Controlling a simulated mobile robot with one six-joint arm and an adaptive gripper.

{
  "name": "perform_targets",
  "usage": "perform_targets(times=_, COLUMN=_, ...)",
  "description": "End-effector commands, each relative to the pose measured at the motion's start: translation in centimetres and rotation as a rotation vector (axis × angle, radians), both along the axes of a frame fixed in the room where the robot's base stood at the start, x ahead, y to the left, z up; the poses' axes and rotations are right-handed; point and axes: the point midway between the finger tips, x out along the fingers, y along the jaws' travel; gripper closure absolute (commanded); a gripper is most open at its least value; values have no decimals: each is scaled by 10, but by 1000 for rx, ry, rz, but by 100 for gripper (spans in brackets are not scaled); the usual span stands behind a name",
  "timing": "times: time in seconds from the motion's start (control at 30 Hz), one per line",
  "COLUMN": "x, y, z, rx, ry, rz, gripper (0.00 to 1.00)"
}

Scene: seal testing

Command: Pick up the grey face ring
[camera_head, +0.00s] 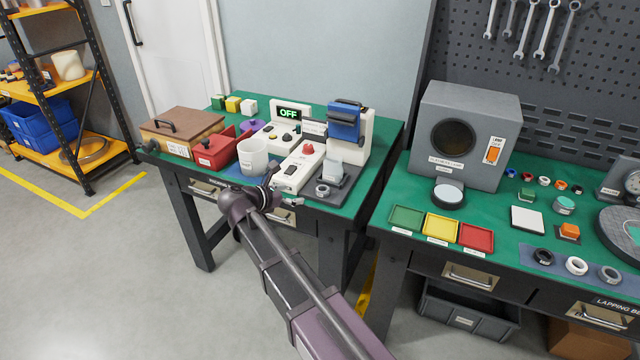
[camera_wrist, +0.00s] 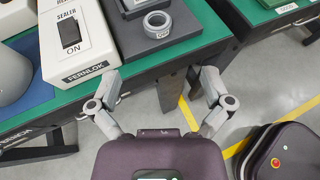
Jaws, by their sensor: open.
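A small grey ring (camera_head: 322,190) sits on a dark grey plate at the front of the left bench. In the wrist view this ring (camera_wrist: 157,24) lies flat, pale grey, with a small label on its near side. Another grey ring (camera_head: 610,273) lies on a blue strip on the right bench, right of a white ring (camera_head: 577,265) and a black ring (camera_head: 543,256). I cannot tell which is the face ring. My gripper (camera_wrist: 160,82) is open and empty, its fingers spread wide over the front edge of the left bench, short of the nearby ring.
A white sealer (camera_wrist: 80,40) marked ON stands left of the plate (camera_wrist: 185,22). A white cup (camera_head: 253,158) and red box (camera_head: 216,150) are further left. A grey lamp housing (camera_head: 463,135) and coloured trays (camera_head: 440,228) occupy the right bench. A gap separates the benches.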

Motion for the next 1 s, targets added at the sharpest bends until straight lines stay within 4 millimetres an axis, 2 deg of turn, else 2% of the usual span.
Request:
perform_targets(times=0.3, x=-4, y=9, z=0, rx=-2, ry=1, rz=13, gripper=1)
perform_targets(times=0.47, x=0, y=7, z=-3, rx=-2, ry=1, rz=14, gripper=1)
perform_targets(times=1.0, x=47, y=-36, z=-31, rx=-1, ry=1, rz=13, gripper=1)
